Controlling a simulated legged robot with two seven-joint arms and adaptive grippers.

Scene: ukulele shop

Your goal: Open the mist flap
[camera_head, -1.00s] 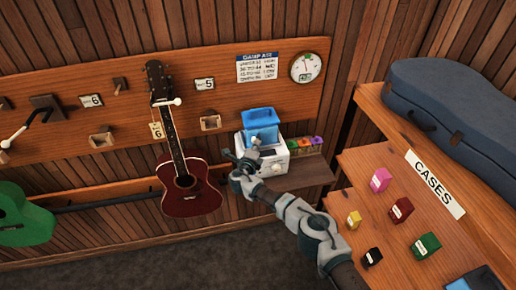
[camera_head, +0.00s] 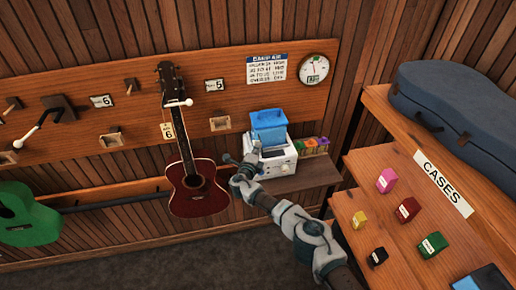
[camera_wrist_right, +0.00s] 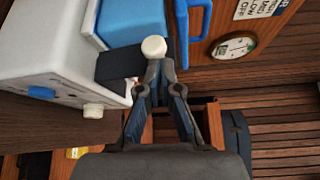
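The white humidifier (camera_head: 283,163) with a blue tank (camera_head: 268,125) stands on a wooden shelf. In the right wrist view its white body (camera_wrist_right: 55,55) fills the upper left. The mist flap (camera_wrist_right: 118,64) is a dark grey plate projecting from its side, with a round white knob (camera_wrist_right: 153,46) at the end. My right gripper (camera_head: 245,165) is just left of the humidifier. In the right wrist view its fingertips (camera_wrist_right: 160,68) are drawn together at the knob and appear closed on it; the exact contact is partly hidden. My left gripper is in neither view.
A dark red ukulele (camera_head: 197,190) hangs left of my right gripper. Small coloured boxes (camera_head: 313,146) sit right of the humidifier. A counter with little boxes and a blue case (camera_head: 465,110) is at the right. A dial (camera_head: 315,68) hangs above.

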